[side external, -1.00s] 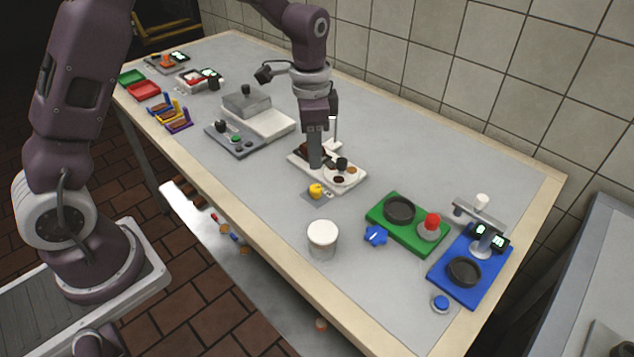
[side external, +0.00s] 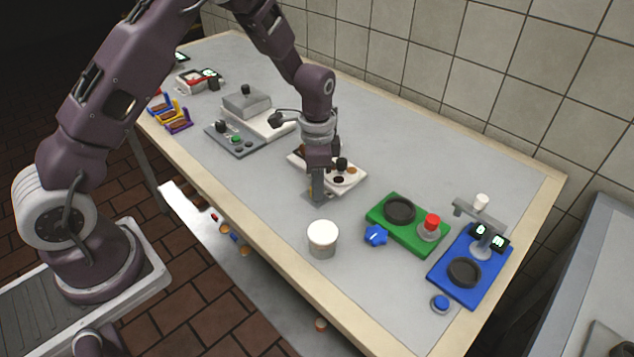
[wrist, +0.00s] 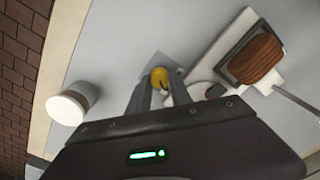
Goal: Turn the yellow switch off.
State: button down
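The yellow switch (wrist: 159,78) is a round knob on a small grey plate (wrist: 155,66) on the table. In the wrist view it shows between and just beyond my fingertips. My gripper (wrist: 160,80) is open, with one finger to each side of the knob; whether either finger touches it I cannot tell. In the side view my gripper (side external: 317,192) points down right at the switch and hides most of it.
A white tub (side external: 323,238) stands close in front of the switch. A white board (side external: 352,181) with a dark knob lies just behind.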

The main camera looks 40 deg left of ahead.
jog(key=shift+n, duration=0.3)
jog(key=n, duration=0.5)
jog(key=shift+a+n, duration=0.1)
jog(key=shift+n, duration=0.3)
jog(key=n, duration=0.5)
jog(key=shift+r, duration=0.1)
jog(key=shift+n, duration=0.4)
jog(key=c, duration=1.5)
grip_release()
jog(key=shift+o, duration=0.2)
notch_tip(320, 180, up, 7)
